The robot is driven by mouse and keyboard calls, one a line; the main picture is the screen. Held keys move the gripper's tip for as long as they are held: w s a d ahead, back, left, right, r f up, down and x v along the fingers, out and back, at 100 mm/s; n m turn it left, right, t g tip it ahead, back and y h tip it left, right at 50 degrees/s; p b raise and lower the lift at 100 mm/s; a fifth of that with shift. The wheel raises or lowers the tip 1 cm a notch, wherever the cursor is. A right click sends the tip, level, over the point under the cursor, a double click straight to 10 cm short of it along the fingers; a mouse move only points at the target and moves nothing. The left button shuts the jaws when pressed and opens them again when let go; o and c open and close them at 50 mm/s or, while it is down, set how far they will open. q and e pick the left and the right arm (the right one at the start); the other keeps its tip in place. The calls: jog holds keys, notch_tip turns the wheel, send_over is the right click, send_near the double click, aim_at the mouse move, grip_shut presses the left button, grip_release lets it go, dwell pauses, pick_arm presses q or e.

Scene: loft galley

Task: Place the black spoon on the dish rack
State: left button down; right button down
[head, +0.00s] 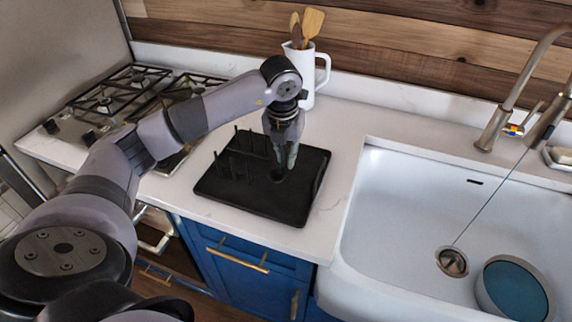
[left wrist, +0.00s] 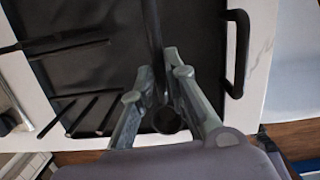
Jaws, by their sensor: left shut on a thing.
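The black dish rack (head: 265,205) lies on the white counter between the stove and the sink, with several upright prongs on its left half. My left gripper (head: 284,166) points down over the middle of the rack. In the left wrist view, my left gripper (left wrist: 159,82) is shut on the black spoon (left wrist: 153,35). The spoon's dark handle runs up the picture from between the fingertips, and a round dark end shows between the fingers. Black on black, I cannot tell whether the spoon touches the rack. My right gripper is not in view.
A white pitcher (head: 307,70) with wooden utensils stands behind the rack. A gas stove (head: 120,95) is at left. The white sink (head: 400,200) at right holds a blue round vessel (head: 515,292), with a faucet (head: 495,130) behind. Bare counter lies between rack and sink.

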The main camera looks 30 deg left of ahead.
aim_at(285, 159)
pick_arm(q)
notch_tip(285, 159, down, 4)
jog(key=shift+p, duration=0.45)
jog(key=shift+f, duration=0.45)
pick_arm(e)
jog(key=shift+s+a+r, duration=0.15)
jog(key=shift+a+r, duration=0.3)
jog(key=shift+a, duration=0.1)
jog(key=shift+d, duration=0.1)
pick_arm(q)
jog(key=shift+f, duration=0.1)
jog(key=c, duration=1.6)
grip_release()
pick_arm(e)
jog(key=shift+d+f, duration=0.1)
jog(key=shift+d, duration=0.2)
